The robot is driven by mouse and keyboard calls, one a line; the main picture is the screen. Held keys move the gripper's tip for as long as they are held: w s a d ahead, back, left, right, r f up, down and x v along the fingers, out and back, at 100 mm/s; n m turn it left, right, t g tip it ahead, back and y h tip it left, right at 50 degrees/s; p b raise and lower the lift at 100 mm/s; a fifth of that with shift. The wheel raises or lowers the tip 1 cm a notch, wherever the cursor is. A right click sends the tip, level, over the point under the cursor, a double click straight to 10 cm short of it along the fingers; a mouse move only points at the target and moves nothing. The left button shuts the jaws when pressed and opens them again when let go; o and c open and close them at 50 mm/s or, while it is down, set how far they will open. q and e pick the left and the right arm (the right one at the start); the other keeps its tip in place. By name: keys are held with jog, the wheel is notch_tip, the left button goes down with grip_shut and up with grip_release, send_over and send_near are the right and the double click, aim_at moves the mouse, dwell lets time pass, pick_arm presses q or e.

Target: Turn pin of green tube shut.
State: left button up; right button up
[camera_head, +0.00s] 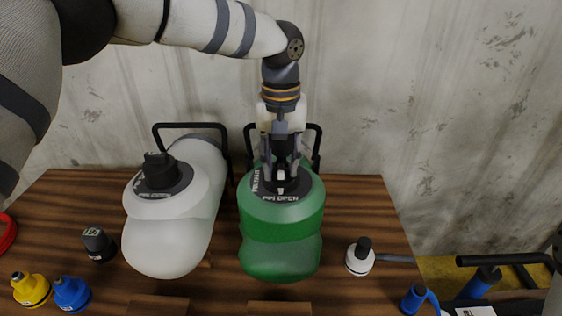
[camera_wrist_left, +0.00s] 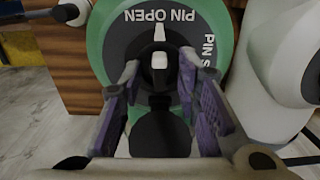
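The green tube (camera_head: 280,235) lies on the wooden table, centre, with a black round collar (camera_head: 303,187) lettered in white. In the left wrist view, the green tube (camera_wrist_left: 102,50) carries the words PIN OPEN and a partly hidden PIN S. Its black pin (camera_wrist_left: 160,72) has a white mark pointing towards PIN OPEN. My left gripper (camera_head: 281,180) reaches down over the collar. In the wrist view, the left gripper (camera_wrist_left: 160,80) has its purple-padded fingers on both sides of the pin, apart, with gaps showing; contact is unclear. My right gripper is out of view.
A white tube (camera_head: 165,240) with a black cap lies left of the green one. Black frames (camera_head: 190,125) stand behind both. Small yellow (camera_head: 30,288), blue (camera_head: 71,292), black (camera_head: 97,243) and white (camera_head: 360,258) pieces sit around. A concrete wall is behind the table.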

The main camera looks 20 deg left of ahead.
pick_arm(q)
grip_shut()
dwell(0.3)
jog(key=m, duration=0.3)
jog(key=shift+a+r, duration=0.1)
jog(key=m, duration=0.3)
jog(key=shift+m, duration=0.4)
jog(key=m, duration=0.5)
jog(key=shift+w+a, duration=0.1)
jog(key=m, duration=0.6)
